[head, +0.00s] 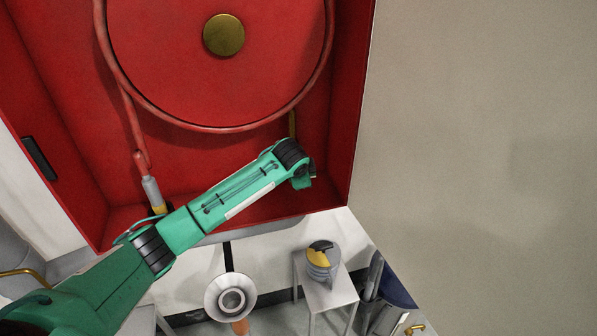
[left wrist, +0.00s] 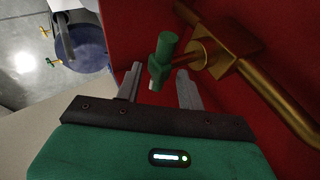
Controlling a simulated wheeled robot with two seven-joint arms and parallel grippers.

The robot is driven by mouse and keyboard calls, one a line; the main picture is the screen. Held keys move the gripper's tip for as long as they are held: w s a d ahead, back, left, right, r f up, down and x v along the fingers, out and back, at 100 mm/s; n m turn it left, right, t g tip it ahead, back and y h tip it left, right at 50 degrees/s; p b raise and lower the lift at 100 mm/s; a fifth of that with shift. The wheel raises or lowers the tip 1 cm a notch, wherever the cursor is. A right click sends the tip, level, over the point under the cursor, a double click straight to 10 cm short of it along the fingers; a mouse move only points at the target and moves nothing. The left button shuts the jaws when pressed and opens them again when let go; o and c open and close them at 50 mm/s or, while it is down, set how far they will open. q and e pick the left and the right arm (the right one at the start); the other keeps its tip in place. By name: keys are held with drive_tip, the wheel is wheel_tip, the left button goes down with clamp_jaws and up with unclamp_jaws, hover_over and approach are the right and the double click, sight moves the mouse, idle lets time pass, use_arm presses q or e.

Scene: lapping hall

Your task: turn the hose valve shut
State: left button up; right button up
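The hose valve has a green lever handle (left wrist: 161,62) and a brass body (left wrist: 232,52) in the left wrist view. The handle stands between the tips of my left gripper (left wrist: 160,72), with a gap visible on both sides. The gripper is open and holds nothing. In the head view my left arm crosses the cabinet's lower part, and its wrist and left gripper (head: 304,180) are at the lower right corner. The valve is mostly hidden there behind the wrist. A brass pipe (head: 292,124) shows just above it. My right gripper is in neither view.
The red cabinet (head: 352,110) holds a hose reel (head: 270,60) with a brass hub; its side wall is close to my wrist. A hose nozzle (head: 152,192) hangs at left. Below are a small white table (head: 325,294) and a blue bin (head: 396,290).

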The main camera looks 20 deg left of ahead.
use_arm(q)
drive_tip(key=b+v, duration=0.3)
drive_tip(key=v, duration=0.6)
drive_tip(key=shift+s, duration=0.15)
